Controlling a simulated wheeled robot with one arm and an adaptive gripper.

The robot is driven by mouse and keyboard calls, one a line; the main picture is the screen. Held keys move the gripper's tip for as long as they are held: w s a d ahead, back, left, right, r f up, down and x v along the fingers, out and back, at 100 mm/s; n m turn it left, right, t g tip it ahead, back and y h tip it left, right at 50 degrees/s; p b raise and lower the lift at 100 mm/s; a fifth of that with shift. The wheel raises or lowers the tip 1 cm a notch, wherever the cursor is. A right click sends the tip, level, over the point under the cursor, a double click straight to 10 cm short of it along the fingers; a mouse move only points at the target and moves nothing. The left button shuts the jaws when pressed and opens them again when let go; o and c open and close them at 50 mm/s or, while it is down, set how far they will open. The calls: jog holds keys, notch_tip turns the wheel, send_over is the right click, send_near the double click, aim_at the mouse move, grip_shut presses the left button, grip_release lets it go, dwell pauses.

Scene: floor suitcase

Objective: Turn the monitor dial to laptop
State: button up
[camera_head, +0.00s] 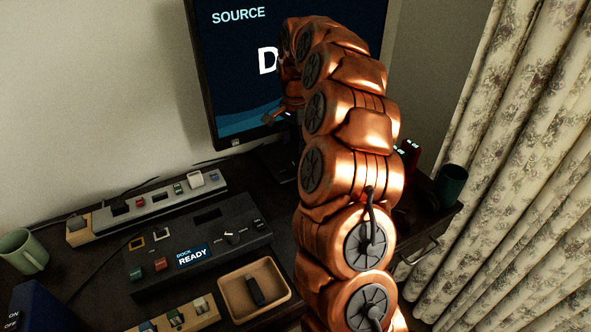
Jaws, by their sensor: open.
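The monitor (235,85) stands at the back of the desk. Its screen reads "SOURCE" with a large "D", and my arm hides the rest of that word. A dark dock box (215,222) lies in front of it, with a lit "DOCK READY" label. A small dark dial with a white mark (230,239) is on the box's right part; its setting is too small to read. My gripper (284,114) is in front of the monitor's lower part, apart from the dock box and up and right of the dial. It is open, mostly hidden behind my arm, and nothing shows in it.
A grey power strip (160,205) with several coloured plugs lies behind the dock. A wooden tray (236,298) with a dark stick and a block with coloured pieces (178,320) sit in front. A green mug (24,250) is left, a dark cup (450,182) right, beside curtains.

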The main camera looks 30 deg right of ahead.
aim_at(295, 165)
jog(key=shift+d+f, duration=0.15)
jog(key=shift+f, duration=0.1)
jog(key=shift+w+f+p, duration=0.1)
jog(key=shift+f+p, duration=0.3)
jog(key=shift+f, duration=3.45)
grip_shut()
